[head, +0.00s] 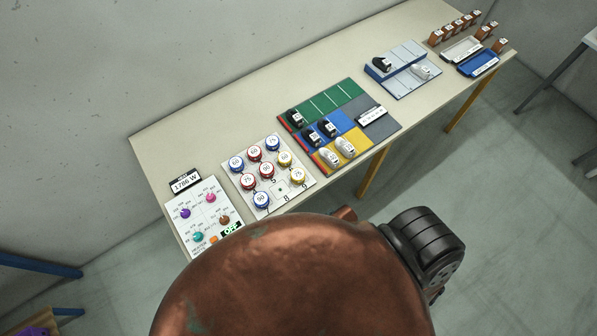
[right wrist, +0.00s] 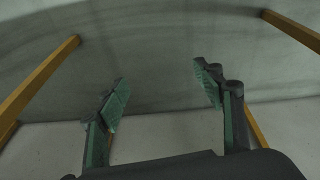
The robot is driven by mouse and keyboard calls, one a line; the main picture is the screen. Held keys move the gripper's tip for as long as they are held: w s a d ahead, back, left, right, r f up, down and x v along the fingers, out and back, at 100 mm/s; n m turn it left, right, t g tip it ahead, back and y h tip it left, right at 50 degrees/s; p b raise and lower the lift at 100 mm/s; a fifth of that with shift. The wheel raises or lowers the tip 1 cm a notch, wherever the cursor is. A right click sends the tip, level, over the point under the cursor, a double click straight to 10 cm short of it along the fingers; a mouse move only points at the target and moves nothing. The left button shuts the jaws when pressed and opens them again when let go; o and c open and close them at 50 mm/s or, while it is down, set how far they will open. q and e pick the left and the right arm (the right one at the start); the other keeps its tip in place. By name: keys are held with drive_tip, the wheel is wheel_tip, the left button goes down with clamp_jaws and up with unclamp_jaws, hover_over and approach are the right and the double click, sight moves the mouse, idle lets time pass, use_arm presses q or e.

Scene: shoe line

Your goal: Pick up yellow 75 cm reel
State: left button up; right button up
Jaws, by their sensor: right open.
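Two yellow reels sit at the right side of a white reel board on the bench in the head view: an upper yellow reel (head: 284,159) and a lower yellow reel (head: 298,174). The white board (head: 281,203) also holds several blue and red reels. My right gripper (right wrist: 163,95) is open and empty in the right wrist view, its green-padded fingers apart, facing a grey wall and floor with no reel between them. My left gripper is in neither view.
A panel with coloured knobs (head: 209,222) lies left of the reel board. A coloured mat (head: 330,103) with shoes lies right of it, then a blue-grey rack (head: 405,82) and trays (head: 478,63). Orange bench legs (right wrist: 40,78) show around my right gripper.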

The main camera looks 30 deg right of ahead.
drive_tip(key=w+a+r+n+p, duration=0.2)
drive_tip(key=r, duration=0.9)
drive_tip(key=w+a+r+n+t+y+p, duration=0.1)
drive_tip(key=w+a+r, duration=0.15)
drive_tip(key=r, duration=0.85)
drive_tip(key=w+a+r+n+p, duration=0.2)
drive_tip(key=w+r, duration=0.1)
drive_tip(key=r, duration=0.9)
drive_tip(key=w+a+n+g+y, duration=0.1)
drive_tip(key=w+a+n+y, duration=0.1)
drive_tip(key=w+a+n, duration=0.45)
drive_tip(key=n+g+h, duration=0.3)
drive_tip(key=n, duration=0.8)
hover_over(298, 175)
drive_tip(key=shift+a+f, duration=0.25)
drive_tip(key=shift+f, duration=0.25)
drive_tip(key=shift+d+f, duration=0.15)
drive_tip(key=shift+f, duration=0.1)
drive_tip(key=shift+f+p, duration=0.65)
drive_tip(key=shift+f, duration=2.95)
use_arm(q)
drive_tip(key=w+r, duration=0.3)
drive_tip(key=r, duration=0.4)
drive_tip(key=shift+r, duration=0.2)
